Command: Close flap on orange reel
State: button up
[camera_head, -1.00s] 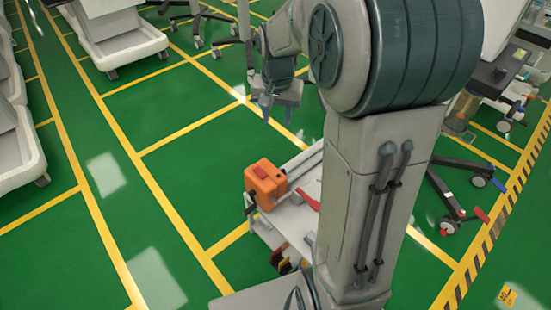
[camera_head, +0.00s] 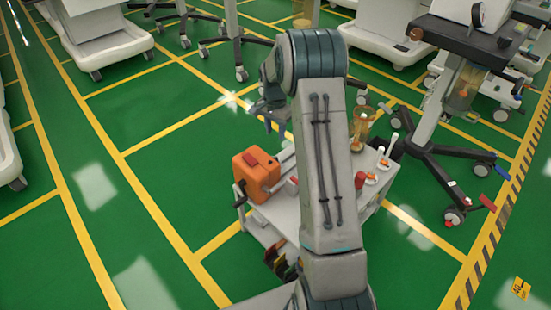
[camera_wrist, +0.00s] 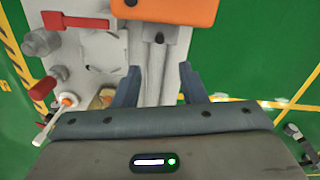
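The orange reel (camera_head: 256,174) is a boxy orange case at the left end of a small white cart in the head view. A dark red patch shows on its upper face; I cannot tell clearly whether that is the flap or how it stands. In the wrist view part of the orange reel (camera_wrist: 170,10) shows at the top edge, beyond my fingers.
The white cart (camera_head: 262,232) carries a red-lidded item, small bottles and an amber container (camera_head: 362,128). A red handle (camera_wrist: 75,20) lies on it in the wrist view. A wheeled stand (camera_head: 440,150) is at the right. Green floor left of the cart is clear.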

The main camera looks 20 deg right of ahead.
notch_tip(320, 180, down, 12)
jog(key=b, duration=0.3)
jog(key=shift+s+f, duration=0.1)
jog(key=shift+f, duration=0.05)
grip_shut()
